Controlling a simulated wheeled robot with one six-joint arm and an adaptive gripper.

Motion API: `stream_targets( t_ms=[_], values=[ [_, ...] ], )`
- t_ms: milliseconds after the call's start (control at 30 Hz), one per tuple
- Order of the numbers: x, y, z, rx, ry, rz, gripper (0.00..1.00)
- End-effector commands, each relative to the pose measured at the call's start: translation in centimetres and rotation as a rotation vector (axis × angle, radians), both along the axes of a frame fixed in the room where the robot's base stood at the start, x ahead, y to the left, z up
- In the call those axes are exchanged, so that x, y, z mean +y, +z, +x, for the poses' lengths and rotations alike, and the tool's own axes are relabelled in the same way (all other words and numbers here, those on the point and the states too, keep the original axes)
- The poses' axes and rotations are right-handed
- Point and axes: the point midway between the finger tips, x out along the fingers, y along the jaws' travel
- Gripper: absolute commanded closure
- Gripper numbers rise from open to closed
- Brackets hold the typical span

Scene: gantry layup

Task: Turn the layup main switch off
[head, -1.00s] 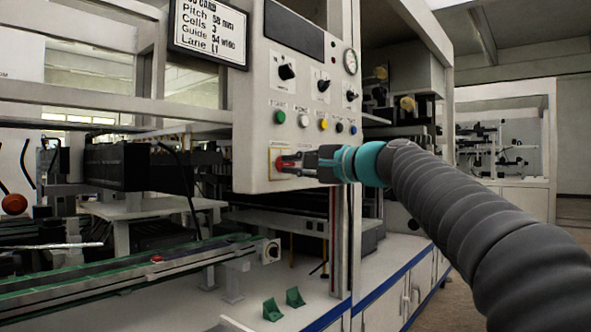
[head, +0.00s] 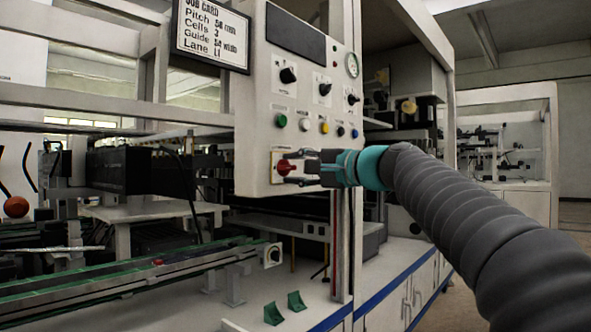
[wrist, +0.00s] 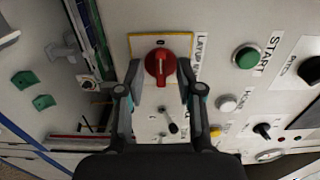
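The layup main switch is a red rotary knob (head: 284,167) on a yellow-edged plate, low on the light control panel (head: 262,100). In the wrist view the red knob (wrist: 160,66) shows its grip bar running up and down the picture, which is across the panel. A label starting "LAYUP" stands beside it, partly hidden by a finger. My gripper (head: 296,168) is open in front of the switch, one finger above and one below the knob. In the wrist view the fingers stand on either side of it, with gaps visible.
Above the switch are a green start button (head: 281,120), white, yellow and blue buttons and black selector knobs (head: 288,75). A job card (head: 212,32) hangs at upper left. A conveyor rail (head: 130,278) and two green brackets (head: 273,313) lie below.

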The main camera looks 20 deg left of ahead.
Motion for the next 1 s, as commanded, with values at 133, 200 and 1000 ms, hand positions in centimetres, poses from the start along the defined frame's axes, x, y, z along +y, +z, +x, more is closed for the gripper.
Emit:
stream_targets(
  t_ms=[133, 200, 1000],
  values=[
    [-1.4, 0.1, -0.5, 0.0, -0.003, 0.001, 0.64],
    [-2.5, 0.1, -1.0, 0.0, -0.003, 0.0, 0.64],
    [-10.8, 0.0, -4.7, 0.0, 0.003, -0.001, 0.64]
  ],
)
